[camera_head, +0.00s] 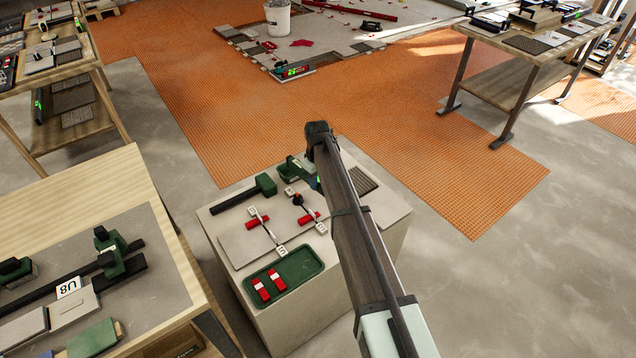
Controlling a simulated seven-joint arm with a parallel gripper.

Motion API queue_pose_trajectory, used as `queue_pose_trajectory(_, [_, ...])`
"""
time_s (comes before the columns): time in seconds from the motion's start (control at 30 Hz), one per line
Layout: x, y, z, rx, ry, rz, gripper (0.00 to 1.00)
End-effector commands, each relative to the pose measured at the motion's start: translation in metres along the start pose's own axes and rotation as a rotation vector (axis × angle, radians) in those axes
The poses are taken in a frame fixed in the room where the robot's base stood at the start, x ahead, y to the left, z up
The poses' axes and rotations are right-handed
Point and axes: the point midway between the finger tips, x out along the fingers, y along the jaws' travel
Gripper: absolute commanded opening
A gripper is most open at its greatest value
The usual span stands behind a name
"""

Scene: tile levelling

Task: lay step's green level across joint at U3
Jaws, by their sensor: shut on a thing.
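My gripper (314,178) is above the far part of the pale step (355,275), mostly hidden behind my own dark arm. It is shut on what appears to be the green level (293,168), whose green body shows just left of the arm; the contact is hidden. Another green-bodied tool (265,183) with a black bar lies on the step's far left. Tiles (240,242) with white tags and red pieces lie in the middle of the step. The tags are too small to read surely, so I cannot tell which joint is U3.
A green tray (300,262) with red-and-white pieces lies at the step's near edge. Another table (515,62) stands at upper right. Orange matting (410,130) beyond the step is mostly clear.

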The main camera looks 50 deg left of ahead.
Motion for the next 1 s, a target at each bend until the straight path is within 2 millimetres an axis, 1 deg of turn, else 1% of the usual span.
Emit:
queue_pose_trajectory(0.1, [0.0001, 0.0014, -0.0023, -0.167, 0.0, 0.0, 0.0])
queue_pose_trajectory(0.7, [0.0003, 0.0021, -0.0034, -1.019, -0.001, -0.002, 0.0])
queue_pose_trajectory(0.9, [0.0003, 0.002, -0.0034, -1.257, -0.001, -0.003, 0.0])
queue_pose_trajectory(1.0, [0.0003, 0.0021, -0.0034, -1.342, -0.001, -0.003, 0.0])
